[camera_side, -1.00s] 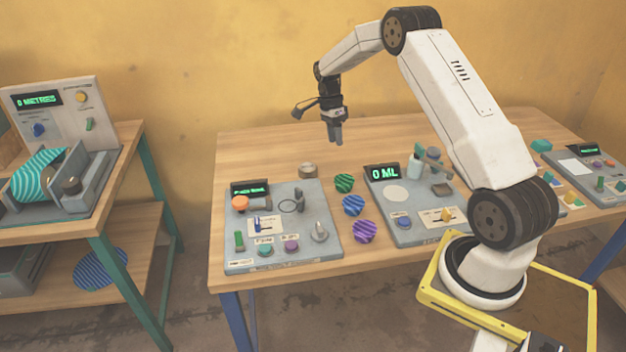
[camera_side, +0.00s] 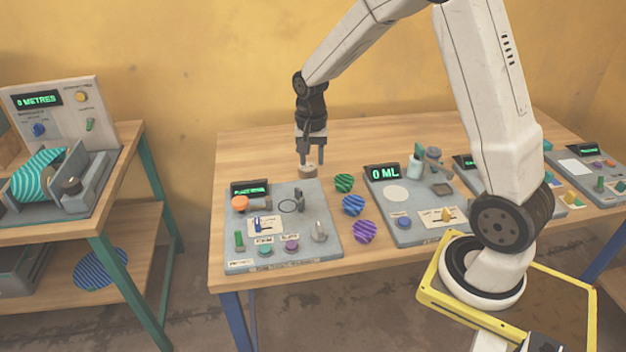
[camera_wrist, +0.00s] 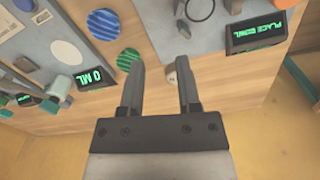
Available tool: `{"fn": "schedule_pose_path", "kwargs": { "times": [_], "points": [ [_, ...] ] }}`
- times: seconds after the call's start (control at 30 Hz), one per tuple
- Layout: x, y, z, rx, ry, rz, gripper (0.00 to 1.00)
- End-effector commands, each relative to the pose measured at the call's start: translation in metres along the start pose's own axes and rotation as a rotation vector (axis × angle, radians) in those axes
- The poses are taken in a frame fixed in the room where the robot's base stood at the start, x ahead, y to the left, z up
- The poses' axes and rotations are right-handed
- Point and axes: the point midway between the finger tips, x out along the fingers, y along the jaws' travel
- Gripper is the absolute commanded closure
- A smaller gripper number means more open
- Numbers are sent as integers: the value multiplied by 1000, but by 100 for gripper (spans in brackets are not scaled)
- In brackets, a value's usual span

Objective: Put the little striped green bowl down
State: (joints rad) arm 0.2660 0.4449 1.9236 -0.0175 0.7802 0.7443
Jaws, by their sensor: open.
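The little striped green bowl (camera_side: 344,183) sits on the wooden table between two grey panels. In the wrist view the green bowl (camera_wrist: 129,59) lies just left of the fingers. The left panel (camera_side: 322,250) has a ring mark and a green display, which reads "PLACE BOWL" in the wrist view (camera_wrist: 258,31).
A blue striped bowl (camera_side: 353,205) and a purple striped bowl (camera_side: 364,232) stand in line in front of the green one. The panel with the "0 ML" display (camera_side: 382,172) is to their right. The table's back left (camera_side: 250,150) is clear.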

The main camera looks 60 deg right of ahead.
Motion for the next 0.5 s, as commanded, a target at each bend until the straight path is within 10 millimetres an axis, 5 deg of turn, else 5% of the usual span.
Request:
{"fn": "schedule_pose_path", "kwargs": {
  "times": [0.5],
  "points": [
    [-6, 30, 139, -828, 175, -116, 58]
  ]
}}
